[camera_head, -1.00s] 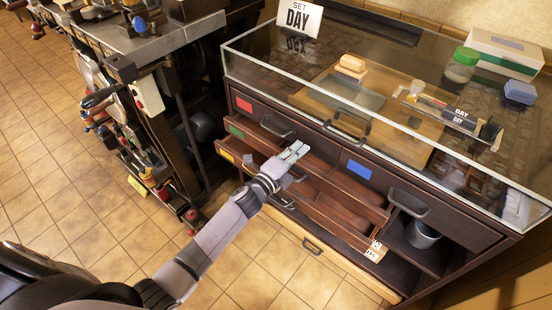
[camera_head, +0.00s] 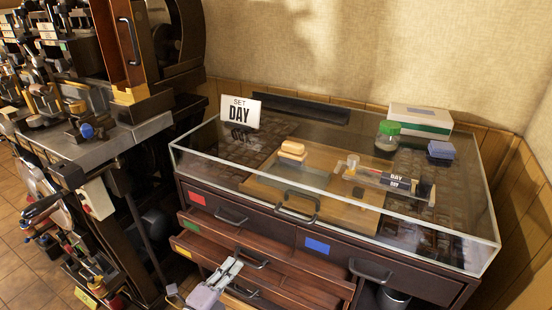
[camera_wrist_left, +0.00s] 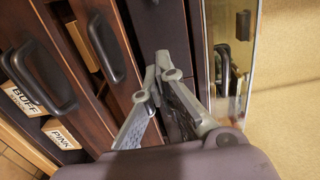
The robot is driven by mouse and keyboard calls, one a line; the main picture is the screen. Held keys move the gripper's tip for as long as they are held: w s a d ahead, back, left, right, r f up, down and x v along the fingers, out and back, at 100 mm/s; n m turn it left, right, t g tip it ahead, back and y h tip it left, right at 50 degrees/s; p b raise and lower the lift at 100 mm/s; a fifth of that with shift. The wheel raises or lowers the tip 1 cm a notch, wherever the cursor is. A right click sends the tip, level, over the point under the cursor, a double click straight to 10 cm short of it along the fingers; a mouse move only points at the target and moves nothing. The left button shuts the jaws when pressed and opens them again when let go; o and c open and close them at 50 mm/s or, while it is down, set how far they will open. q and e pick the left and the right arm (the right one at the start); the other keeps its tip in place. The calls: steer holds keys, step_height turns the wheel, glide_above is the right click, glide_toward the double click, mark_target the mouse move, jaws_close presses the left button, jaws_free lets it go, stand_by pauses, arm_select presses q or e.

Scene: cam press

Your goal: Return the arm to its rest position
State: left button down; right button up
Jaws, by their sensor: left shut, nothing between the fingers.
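My left gripper (camera_head: 226,273) is at the bottom middle of the head view, in front of the cabinet's open drawers. Its fingers are closed together and empty. In the left wrist view my left gripper (camera_wrist_left: 160,78) points toward the dark cabinet front, with its fingertips together. Drawer fronts with black handles (camera_wrist_left: 102,47) show to its left, and labels reading BUFF (camera_wrist_left: 22,98) and PINK (camera_wrist_left: 62,136) are on lower fronts. I cannot tell whether the fingertips touch the cabinet. My right gripper is not in view.
The glass-topped cabinet (camera_head: 190,160) fills the middle. Its drawer with the green tag (camera_head: 184,224) and the one with the yellow tag (camera_head: 182,251) stand pulled out. A dark press machine (camera_head: 160,50) stands at the left, with tiled floor (camera_head: 12,272) beside it.

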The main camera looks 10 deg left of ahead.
arm_select(q)
steer(key=s+a+f+n+g+y+p, duration=0.1)
steer(key=s+a+f+n+g+y, duration=0.2)
steer(key=f, duration=0.6)
steer(key=s+a+f+n+g+p, duration=0.1)
steer(key=s+f+n, duration=0.35)
steer(key=f, duration=0.45)
steer(key=s+a+f+n+g+y, duration=0.1)
steer(key=s+f+n+g+y, duration=0.15)
steer(key=s+f, duration=0.4)
steer(key=s+f+n+g, duration=0.3)
steer(key=s+f, duration=0.3)
steer(key=s, duration=0.4)
steer(key=s+f+n+g+p, duration=0.1)
steer(key=s+f+n+g, duration=0.2)
steer(key=s, duration=0.7)
steer(key=s+f+n+g+p, duration=0.1)
steer(key=s+f+n+g, duration=0.2)
steer(key=s+f, duration=0.5)
steer(key=s, duration=0.3)
steer(key=shift+a+f+n+y, duration=0.3)
steer(key=shift+a+y, duration=0.05)
steer(key=shift+a, duration=0.05)
